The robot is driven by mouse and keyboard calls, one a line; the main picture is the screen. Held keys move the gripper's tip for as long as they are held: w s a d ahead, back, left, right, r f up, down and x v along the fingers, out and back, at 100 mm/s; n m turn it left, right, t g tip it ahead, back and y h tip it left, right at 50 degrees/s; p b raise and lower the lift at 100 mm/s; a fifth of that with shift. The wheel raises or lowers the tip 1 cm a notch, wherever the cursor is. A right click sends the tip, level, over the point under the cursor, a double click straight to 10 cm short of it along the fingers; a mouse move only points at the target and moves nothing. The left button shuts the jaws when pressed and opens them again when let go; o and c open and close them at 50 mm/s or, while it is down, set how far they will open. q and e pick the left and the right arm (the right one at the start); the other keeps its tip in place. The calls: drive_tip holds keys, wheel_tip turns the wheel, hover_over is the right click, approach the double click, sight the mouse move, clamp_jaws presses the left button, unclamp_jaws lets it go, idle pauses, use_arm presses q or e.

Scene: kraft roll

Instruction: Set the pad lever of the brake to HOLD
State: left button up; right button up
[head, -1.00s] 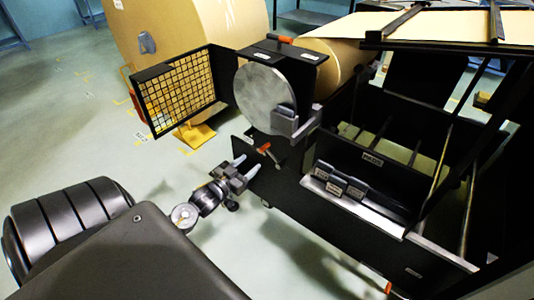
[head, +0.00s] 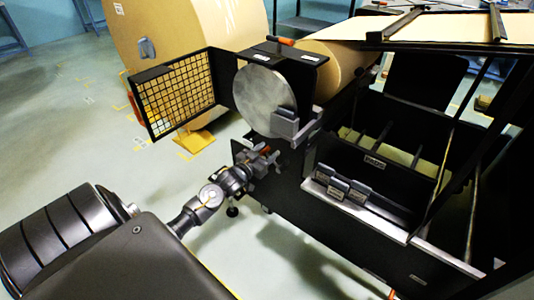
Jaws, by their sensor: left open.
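The brake has a round grey disc (head: 262,98) with a grey pad block (head: 286,123) at its lower right edge. Just below the disc, a small lever with an orange grip (head: 266,150) sits on the black front panel. My left gripper (head: 265,159) is open at this lever, its fingers overlapping it in the head view. I cannot tell whether they touch it, and the gripper hides most of the lever. No HOLD marking is readable. My right gripper is out of view.
A hinged mesh guard (head: 180,95) stands open left of the disc. A large kraft roll (head: 185,30) is behind it. Another orange handle (head: 281,41) is on top of the black housing. Grey labelled blocks (head: 338,188) sit on a ledge to the right.

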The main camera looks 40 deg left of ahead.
use_arm(q)
clamp_jaws()
idle(0.4)
